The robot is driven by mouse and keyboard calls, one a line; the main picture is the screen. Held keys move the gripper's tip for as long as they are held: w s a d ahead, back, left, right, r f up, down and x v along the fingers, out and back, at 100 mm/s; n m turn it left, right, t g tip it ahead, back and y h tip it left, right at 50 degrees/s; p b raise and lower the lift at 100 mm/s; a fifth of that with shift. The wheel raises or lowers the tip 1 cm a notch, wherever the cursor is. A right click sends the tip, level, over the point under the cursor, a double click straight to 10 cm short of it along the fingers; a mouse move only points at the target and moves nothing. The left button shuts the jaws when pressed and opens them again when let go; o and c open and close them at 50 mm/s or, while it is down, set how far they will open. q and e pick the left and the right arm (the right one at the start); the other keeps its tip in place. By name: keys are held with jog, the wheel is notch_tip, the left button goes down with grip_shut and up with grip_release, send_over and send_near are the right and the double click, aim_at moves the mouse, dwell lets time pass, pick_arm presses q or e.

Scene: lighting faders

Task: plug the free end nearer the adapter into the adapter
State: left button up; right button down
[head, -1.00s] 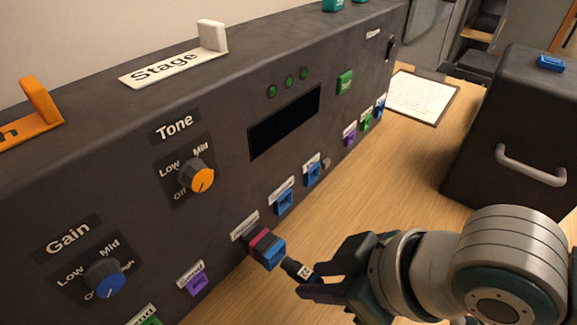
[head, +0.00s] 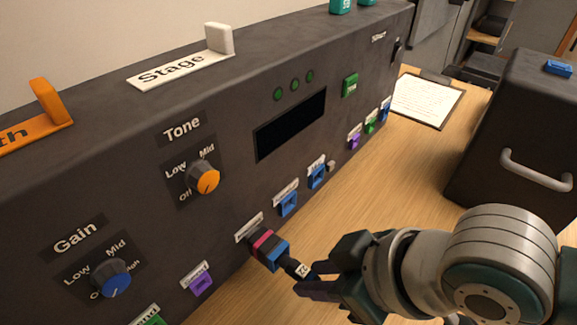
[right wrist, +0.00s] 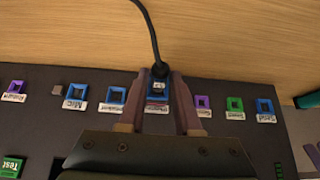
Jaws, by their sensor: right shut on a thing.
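The adapter (head: 264,243), a dark block with a pink band and a blue-rimmed front, sits on the dark panel's lower socket row. My right gripper (head: 307,279) is shut on a dark plug (head: 292,265) with a small white number tag. The plug points at the adapter's blue face, and its front end meets that face in the head view. I cannot tell how deep it sits. In the right wrist view, the gripper (right wrist: 158,96) holds the plug in front of a blue-rimmed opening, and a black cable (right wrist: 151,30) runs from it over the table. My left gripper is out of view.
Blue sockets (head: 288,203) and a purple socket (head: 201,283) flank the adapter on the panel. Knobs (head: 204,180) sit higher up. A dark case with a handle (head: 536,170) and a clipboard (head: 428,101) stand on the right. The wooden table between is clear.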

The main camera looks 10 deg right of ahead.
jog(key=shift+w+a, duration=0.25)
jog(key=shift+w, duration=0.15)
jog(key=shift+w+a, duration=0.1)
dwell(0.8)
dwell(0.5)
jog(key=c, duration=0.5)
grip_release()
